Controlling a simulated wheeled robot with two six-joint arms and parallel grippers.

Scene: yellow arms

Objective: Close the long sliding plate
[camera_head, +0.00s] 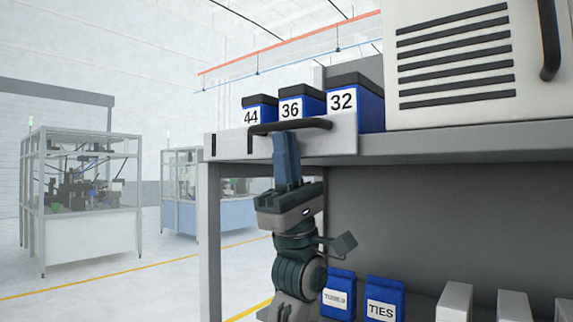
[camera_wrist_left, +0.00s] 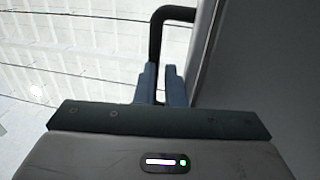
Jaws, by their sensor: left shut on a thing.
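The long sliding plate (camera_head: 232,146) is a light panel along the front edge of the shelf in the head view, with a black bar handle (camera_head: 318,123) near its top. My left gripper (camera_head: 285,138) reaches up from below and its blue fingers are shut on the handle, near the handle's left part. In the left wrist view the black handle (camera_wrist_left: 155,42) runs down between the two fingers (camera_wrist_left: 161,72). The plate's light edge (camera_wrist_left: 205,45) is just to the right of them there. My right gripper is not in view.
Blue bins numbered 44 (camera_head: 259,112), 36 (camera_head: 301,104) and 32 (camera_head: 356,104) stand on the shelf behind the plate. A white vented cabinet (camera_head: 455,65) stands to the right. Blue packs (camera_head: 385,298) sit on the lower level. The floor at left is open.

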